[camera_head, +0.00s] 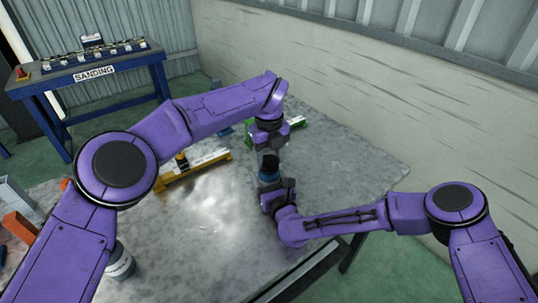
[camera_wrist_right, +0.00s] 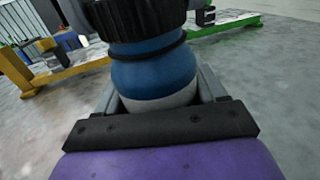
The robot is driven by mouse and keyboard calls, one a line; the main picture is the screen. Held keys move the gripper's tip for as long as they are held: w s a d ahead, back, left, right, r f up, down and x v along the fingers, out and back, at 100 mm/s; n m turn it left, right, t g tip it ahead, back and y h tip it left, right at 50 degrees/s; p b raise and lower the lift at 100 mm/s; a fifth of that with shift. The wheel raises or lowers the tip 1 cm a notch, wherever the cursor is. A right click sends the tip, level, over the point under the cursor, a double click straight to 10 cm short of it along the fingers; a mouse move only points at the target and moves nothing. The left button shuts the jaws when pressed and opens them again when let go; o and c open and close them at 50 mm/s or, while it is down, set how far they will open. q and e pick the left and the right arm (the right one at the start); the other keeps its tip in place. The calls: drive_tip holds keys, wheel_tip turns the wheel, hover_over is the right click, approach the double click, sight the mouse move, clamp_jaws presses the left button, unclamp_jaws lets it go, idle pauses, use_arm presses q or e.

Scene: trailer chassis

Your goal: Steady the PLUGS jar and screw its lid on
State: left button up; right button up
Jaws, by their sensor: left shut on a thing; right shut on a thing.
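The blue PLUGS jar (camera_head: 268,175) stands upright near the table's middle; it also shows in the right wrist view (camera_wrist_right: 152,75), with a white lower band. Its label is not readable. My right gripper (camera_head: 271,184) is shut on the jar's body from the near side, with one finger on each side. The black ribbed lid (camera_head: 270,161) is at the jar's top and shows in the right wrist view (camera_wrist_right: 138,18). My left gripper (camera_head: 269,149) points down from above, shut on the lid. I cannot tell whether the lid is fully seated.
A yellow beam (camera_head: 205,163) lies left of the jar, and a green beam (camera_head: 294,128) lies behind it. A grey can (camera_head: 121,265) and orange parts (camera_head: 18,226) are at the left. The metal table (camera_head: 345,165) is clear at right. A SANDING bench (camera_head: 95,72) stands behind.

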use_arm(q)
drive_tip(key=shift+f, duration=0.1)
use_arm(e)
clamp_jaws()
use_arm(q)
drive_tip(key=m, duration=1.5)
drive_tip(key=shift+m, duration=0.4)
drive_tip(key=m, duration=2)
drive_tip(key=shift+m, duration=0.4)
use_arm(e)
drive_tip(key=shift+f, duration=0.1)
use_arm(q)
drive_tip(key=m, duration=0.4)
